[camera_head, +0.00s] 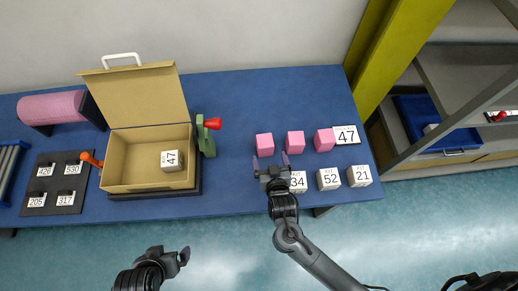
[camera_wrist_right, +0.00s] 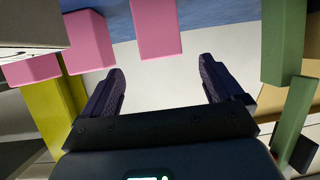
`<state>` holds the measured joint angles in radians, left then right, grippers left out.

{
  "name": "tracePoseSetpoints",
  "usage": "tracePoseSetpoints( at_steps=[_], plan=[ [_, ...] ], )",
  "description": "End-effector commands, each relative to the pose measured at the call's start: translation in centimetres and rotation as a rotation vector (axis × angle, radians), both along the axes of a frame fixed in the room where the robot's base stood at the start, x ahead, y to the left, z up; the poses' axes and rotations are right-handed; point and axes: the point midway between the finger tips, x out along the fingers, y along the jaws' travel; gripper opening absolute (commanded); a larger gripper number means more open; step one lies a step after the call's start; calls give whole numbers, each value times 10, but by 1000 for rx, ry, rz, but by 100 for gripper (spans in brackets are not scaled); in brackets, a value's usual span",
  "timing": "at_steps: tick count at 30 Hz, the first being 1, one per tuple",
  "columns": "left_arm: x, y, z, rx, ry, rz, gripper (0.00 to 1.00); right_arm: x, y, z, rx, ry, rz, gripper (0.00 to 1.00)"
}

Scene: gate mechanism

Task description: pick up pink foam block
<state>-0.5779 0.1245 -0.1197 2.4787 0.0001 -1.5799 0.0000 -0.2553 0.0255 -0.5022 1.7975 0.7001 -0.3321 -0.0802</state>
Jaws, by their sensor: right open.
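Three pink foam blocks stand in a row on the blue table: a left one (camera_head: 264,145), a middle one (camera_head: 295,140) and a right one (camera_head: 324,140). My right gripper (camera_head: 270,159) is open and empty just on the near side of the left block. In the right wrist view, a pink block (camera_wrist_right: 157,28) lies ahead of the gap between the open fingers (camera_wrist_right: 161,82), apart from them. Two more pink blocks (camera_wrist_right: 88,40) show to its left. My left gripper (camera_head: 184,257) hangs in front of the table, away from the blocks; its jaw state is unclear.
White numbered cubes (camera_head: 329,179) stand along the near side, one partly behind my right gripper. An open cardboard box (camera_head: 124,165) holding a cube and a green clamp-like part (camera_head: 206,136) are left.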

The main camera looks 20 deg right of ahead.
Motion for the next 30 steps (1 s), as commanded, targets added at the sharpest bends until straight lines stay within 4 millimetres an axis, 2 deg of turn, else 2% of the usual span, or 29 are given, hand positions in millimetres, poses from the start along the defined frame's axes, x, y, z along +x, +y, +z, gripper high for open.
tracePoseSetpoints(
  at_steps=[1, 10, 20, 30],
  plan=[
    [-1, -2, -6, -5, 1, 2, 100, 5, 0, -3, 1, -7, -1, 94],
    [-1, -4, -8, -14, 1, 6, 100, 41, -6, -14, 0, -13, 0, 94],
    [-1, -1, -9, -3, 1, 1, 100, 61, -10, -22, 1, -12, 1, 94],
    [-1, 1, -10, 3, 0, -2, 100, 99, -15, -34, -1, -12, 1, 94]
  ],
)
